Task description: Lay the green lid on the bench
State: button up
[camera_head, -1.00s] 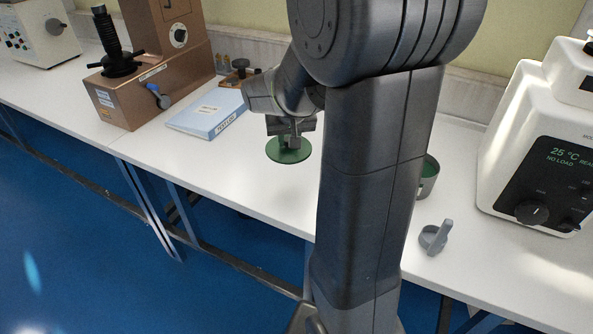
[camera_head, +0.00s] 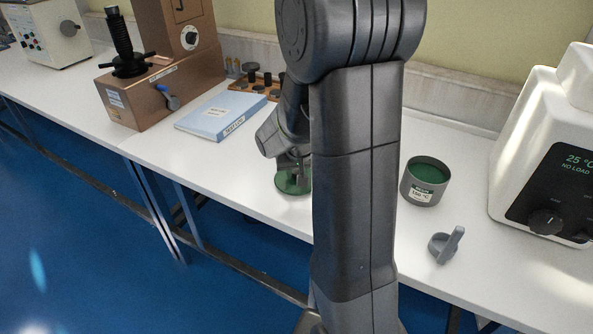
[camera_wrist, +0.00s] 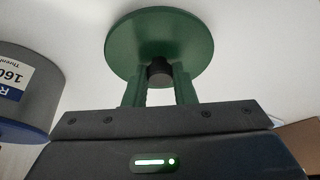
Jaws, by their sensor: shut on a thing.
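The green lid (camera_head: 293,183) is a flat disc at my gripper (camera_head: 294,162), low over the white bench (camera_head: 240,173), left of my arm. In the wrist view the lid (camera_wrist: 150,42) is held by its dark knob, with the fingers of my gripper (camera_wrist: 159,84) shut on that knob. I cannot tell whether the lid touches the bench. My arm hides part of the lid's right side in the head view.
A grey pot (camera_head: 421,190) with green inside stands right of my arm. A blue binder (camera_head: 219,116), a brown tester (camera_head: 160,85) and a white machine (camera_head: 550,165) stand around. Bench between binder and lid is clear.

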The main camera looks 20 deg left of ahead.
jog(key=shift+f, duration=0.2)
jog(key=o, duration=1)
jog(key=shift+r, duration=0.15)
jog(key=shift+r, duration=0.25)
jog(key=p+v, duration=0.1)
jog(key=v, duration=1)
jog(key=shift+s+r, duration=0.15)
jog(key=shift+r, duration=0.15)
